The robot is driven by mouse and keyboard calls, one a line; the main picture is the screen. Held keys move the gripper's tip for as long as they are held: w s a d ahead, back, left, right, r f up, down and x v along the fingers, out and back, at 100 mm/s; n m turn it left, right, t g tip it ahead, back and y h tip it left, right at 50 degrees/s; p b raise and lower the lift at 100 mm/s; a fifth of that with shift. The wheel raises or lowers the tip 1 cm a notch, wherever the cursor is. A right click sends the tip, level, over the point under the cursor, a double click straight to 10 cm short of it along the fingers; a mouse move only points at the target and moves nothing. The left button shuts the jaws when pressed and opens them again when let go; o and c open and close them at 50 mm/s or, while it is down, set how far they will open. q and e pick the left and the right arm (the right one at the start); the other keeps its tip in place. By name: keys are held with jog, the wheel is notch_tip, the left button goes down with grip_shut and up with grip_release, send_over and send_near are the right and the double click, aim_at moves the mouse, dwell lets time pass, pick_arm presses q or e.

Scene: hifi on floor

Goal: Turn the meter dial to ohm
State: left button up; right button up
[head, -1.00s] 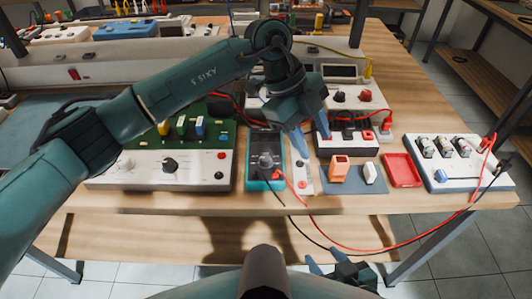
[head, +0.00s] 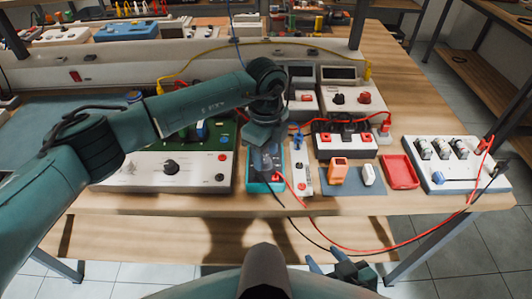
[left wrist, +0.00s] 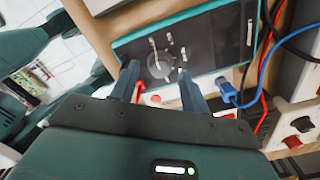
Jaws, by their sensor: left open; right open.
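The meter (head: 264,187) is a dark box with a teal edge, standing on the bench below my left gripper. In the left wrist view the meter's dark face (left wrist: 215,40) shows a round grey dial (left wrist: 160,66) with several pale marks around it. The marks are too small to read, so I cannot tell the dial's setting. My left gripper (head: 266,158) is open, pointing down over the meter. In the left wrist view its two fingers (left wrist: 160,84) straddle the dial's place, with no clear contact. My right gripper (head: 340,263) is open and empty, low in front of the bench.
A green circuit board unit (head: 140,170) stands close left of the meter. A white strip (head: 301,170) with red switches stands close right. Blue, red and black leads run beside the meter. An orange block (head: 338,171) and a red tray (head: 401,170) lie further right.

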pick_arm(q)
jog(key=shift+f, duration=0.7)
jog(key=shift+c, duration=0.5)
jog(key=c, duration=0.9)
